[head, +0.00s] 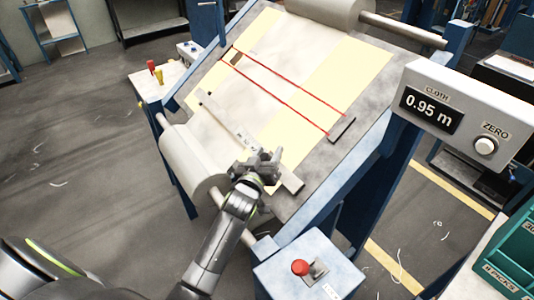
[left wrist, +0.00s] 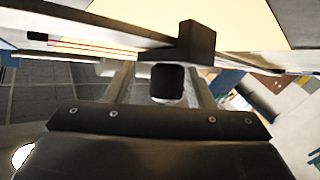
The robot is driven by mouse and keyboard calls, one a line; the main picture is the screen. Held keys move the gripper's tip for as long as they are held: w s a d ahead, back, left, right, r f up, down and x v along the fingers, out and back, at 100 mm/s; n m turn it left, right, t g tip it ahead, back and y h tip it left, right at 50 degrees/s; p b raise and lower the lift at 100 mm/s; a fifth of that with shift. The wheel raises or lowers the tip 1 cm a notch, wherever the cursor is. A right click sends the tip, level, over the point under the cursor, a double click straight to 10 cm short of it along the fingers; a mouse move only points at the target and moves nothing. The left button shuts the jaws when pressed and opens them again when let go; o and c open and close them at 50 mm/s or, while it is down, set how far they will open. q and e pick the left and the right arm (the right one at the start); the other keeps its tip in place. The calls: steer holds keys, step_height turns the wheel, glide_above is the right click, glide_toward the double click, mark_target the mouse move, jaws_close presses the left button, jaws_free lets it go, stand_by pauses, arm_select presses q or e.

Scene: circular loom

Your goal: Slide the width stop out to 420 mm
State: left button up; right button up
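A pale bar with small dark marks (head: 222,119) lies slantwise across the lower part of the sloping table; it looks like the width stop's scale, but I cannot read it. My left gripper (head: 262,166) is over the bar's right part and hides some of it. In the left wrist view a dark upright block (left wrist: 198,40) stands at the bar, and a dark round knob (left wrist: 167,80) shows between my spread fingers (left wrist: 164,88), with a gap at least on the left. Contact cannot be made out. My right gripper is not in view.
The table (head: 368,118) carries pale cloth, yellow areas and two red lines (head: 285,82) with a small black bar (head: 342,130) at their right end. A white roll (head: 190,160) lies along the lower edge. A display (head: 432,108) reads 0.95 m. A red-button box (head: 300,268) stands in front.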

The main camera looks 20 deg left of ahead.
arm_select(q)
steer(key=shift+a, duration=0.1)
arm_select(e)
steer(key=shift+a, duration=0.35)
arm_select(q)
steer(key=shift+s, duration=0.3)
steer(key=s, duration=0.7)
steer(key=shift+s+d+f+b, duration=0.15)
steer(key=shift+s+d+b, duration=0.05)
steer(key=shift+s+b, duration=0.2)
steer(key=s+b, duration=0.1)
steer(key=s, duration=0.1)
steer(key=s+b, duration=0.1)
steer(key=s, duration=0.2)
steer(key=s+b, duration=0.1)
steer(key=s, duration=0.2)
steer(key=shift+s+d, duration=0.1)
steer(key=shift+d, duration=0.15)
steer(key=shift+s, duration=0.4)
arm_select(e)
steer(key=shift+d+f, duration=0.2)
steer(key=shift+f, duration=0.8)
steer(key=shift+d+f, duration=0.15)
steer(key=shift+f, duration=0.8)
